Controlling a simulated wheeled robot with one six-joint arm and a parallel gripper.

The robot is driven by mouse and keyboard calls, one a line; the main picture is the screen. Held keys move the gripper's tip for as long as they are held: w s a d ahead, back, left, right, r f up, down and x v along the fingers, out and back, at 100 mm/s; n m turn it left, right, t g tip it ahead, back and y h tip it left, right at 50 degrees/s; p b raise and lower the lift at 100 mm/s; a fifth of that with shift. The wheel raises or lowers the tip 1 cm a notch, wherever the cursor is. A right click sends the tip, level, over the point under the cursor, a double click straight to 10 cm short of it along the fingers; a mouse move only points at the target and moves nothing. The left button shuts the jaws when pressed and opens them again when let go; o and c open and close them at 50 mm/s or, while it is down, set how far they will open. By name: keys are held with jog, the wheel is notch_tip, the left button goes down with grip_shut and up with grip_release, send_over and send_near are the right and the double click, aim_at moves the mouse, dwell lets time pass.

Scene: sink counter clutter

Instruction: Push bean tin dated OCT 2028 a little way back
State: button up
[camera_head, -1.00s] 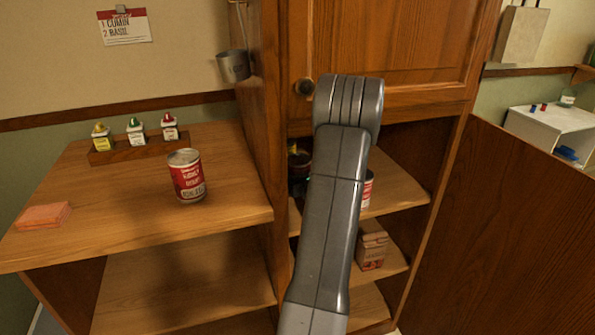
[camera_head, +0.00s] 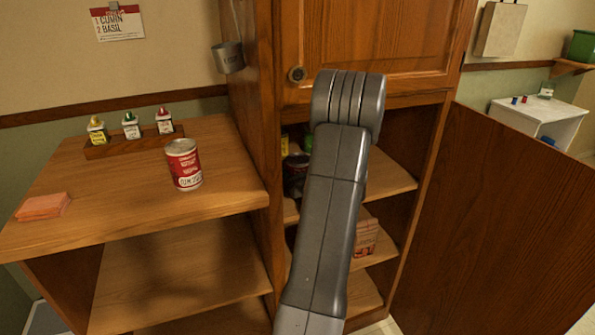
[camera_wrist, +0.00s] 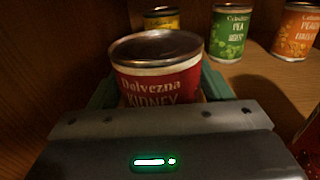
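In the wrist view a tin with a red label (camera_wrist: 160,85) reading "Dalvezna KIDNEY" stands upright between the two green fingers of my gripper (camera_wrist: 160,92). The fingers lie close along both its sides; I cannot tell whether they press on it. No date shows on its visible part.
Behind the tin in the wrist view stand a yellow tin (camera_wrist: 161,18), a green pea tin (camera_wrist: 231,33) and an orange tin (camera_wrist: 295,30). A wooden wall is close on the left.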

jog(key=o, duration=0.3)
jog(key=shift+s, duration=0.1)
jog(key=v, duration=1.3)
jog(key=shift+s+d+b, duration=0.2)
jog(key=shift+s+b, duration=0.1)
jog(key=shift+b, duration=0.05)
jog(key=x, duration=1.4)
jog(key=shift+p, duration=0.35)
jog(key=shift+s, duration=0.1)
